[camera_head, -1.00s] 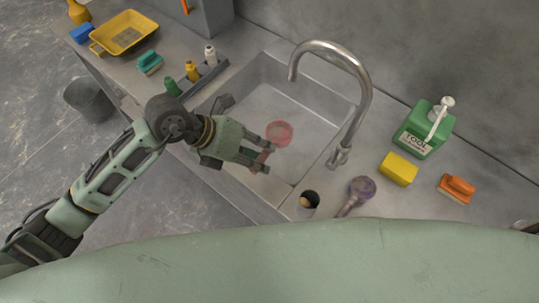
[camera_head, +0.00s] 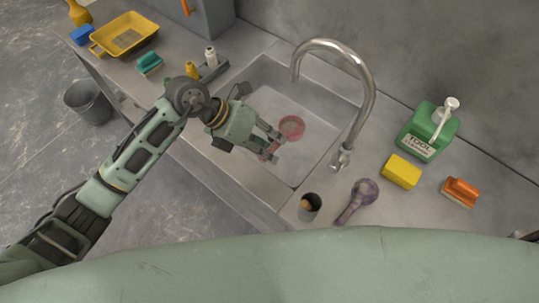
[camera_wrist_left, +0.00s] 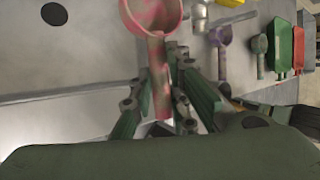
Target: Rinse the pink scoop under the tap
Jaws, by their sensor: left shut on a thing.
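The pink scoop (camera_head: 291,126) is over the sink basin, its round bowl toward the tap side and its handle between my left fingers. My left gripper (camera_head: 277,147) is shut on the handle. In the left wrist view the scoop (camera_wrist_left: 155,15) shows pink with greyish patches, its handle running down between the fingers (camera_wrist_left: 165,105). The curved metal tap (camera_head: 362,85) stands at the sink's right edge, its spout end over the basin, up and right of the scoop's bowl. I see no clear water stream. My right gripper is not in view.
The sink (camera_head: 325,107) is otherwise empty. To the right on the counter are a purple scoop (camera_head: 362,190), a yellow sponge (camera_head: 400,171), an orange brush (camera_head: 460,191) and a green soap bottle (camera_head: 428,130). A small cup (camera_head: 310,213) stands at the front. A yellow tray (camera_head: 150,27) lies back left.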

